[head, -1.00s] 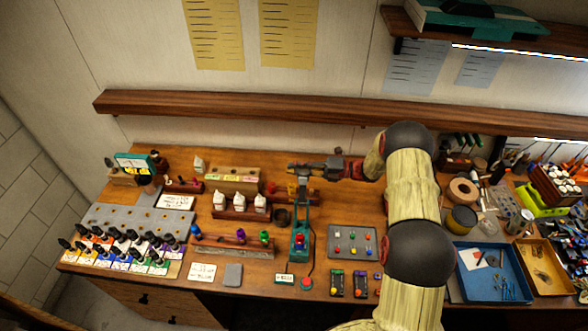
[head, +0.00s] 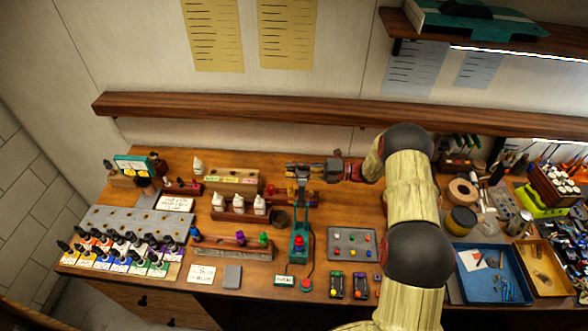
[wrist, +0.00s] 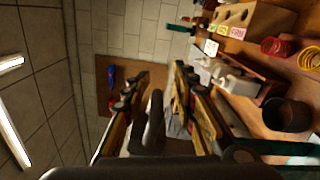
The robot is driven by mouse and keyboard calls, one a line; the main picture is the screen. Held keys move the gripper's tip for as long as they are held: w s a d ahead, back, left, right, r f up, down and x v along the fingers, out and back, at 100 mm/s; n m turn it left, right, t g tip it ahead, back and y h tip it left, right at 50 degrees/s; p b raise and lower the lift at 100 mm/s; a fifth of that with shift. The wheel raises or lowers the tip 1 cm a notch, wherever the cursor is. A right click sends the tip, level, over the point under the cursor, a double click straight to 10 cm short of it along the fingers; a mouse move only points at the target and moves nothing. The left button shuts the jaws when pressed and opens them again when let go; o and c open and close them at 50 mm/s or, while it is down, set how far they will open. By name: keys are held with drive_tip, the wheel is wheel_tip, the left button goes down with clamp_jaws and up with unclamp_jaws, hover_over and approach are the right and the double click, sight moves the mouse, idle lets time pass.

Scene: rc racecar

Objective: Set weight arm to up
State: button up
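The teal weight stand (head: 299,247) stands at the front middle of the bench, with a red and blue piece on its base. Its upright, the weight arm (head: 303,187), has a dark grey upper end just below my gripper in the head view. My gripper (head: 291,169) points left above the bench. In the wrist view its fingers (wrist: 160,100) are spread, and a dark grey bar (wrist: 153,125) lies between them. I cannot tell whether the fingers touch it. A teal bar (wrist: 280,147) shows at the lower right.
White bottles in a wooden rack (head: 238,206) and a dark cup (head: 279,217) stand left of the stand. A wooden shelf (head: 250,108) runs along the wall behind my gripper.

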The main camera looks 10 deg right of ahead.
drive_tip(key=v, duration=1.2)
idle(0.4)
